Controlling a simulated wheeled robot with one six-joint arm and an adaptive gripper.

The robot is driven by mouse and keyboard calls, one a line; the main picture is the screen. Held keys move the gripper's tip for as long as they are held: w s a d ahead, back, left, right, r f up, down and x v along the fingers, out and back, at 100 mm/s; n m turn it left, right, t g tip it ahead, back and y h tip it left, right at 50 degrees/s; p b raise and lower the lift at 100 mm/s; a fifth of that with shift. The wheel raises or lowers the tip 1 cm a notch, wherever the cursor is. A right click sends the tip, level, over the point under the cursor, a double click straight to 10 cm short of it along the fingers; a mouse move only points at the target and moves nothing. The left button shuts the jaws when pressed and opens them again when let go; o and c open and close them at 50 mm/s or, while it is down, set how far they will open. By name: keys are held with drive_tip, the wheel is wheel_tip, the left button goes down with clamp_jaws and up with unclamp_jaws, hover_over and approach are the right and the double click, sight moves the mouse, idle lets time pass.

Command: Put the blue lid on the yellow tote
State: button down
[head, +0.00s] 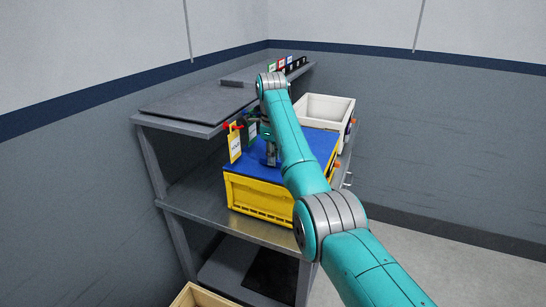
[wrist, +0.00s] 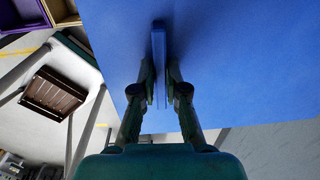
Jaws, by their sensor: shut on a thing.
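The blue lid (head: 322,143) lies flat over the top of the yellow tote (head: 256,198), on the middle shelf. Its edges look roughly in line with the tote's rim. I cannot tell whether it rests fully on the rim or sits slightly above it. My gripper (head: 270,160) points down at the lid, partly hidden by my arm. In the wrist view my gripper (wrist: 160,88) is shut on the upright blue handle (wrist: 159,62) of the lid. The lid fills much of that view and hides the tote there.
A white tote (head: 324,108) stands behind the yellow one on the same shelf. A yellow tag (head: 235,145) and a red-tipped item (head: 232,125) are beside the lid's left side. The grey upper shelf (head: 195,108) is close at left. A wooden box (head: 198,296) is below.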

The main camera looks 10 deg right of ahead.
drive_tip(key=shift+f, duration=0.25)
idle(0.4)
drive_tip(key=c, duration=0.7)
unclamp_jaws()
drive_tip(key=shift+f, duration=0.1)
drive_tip(key=shift+r, duration=3.5)
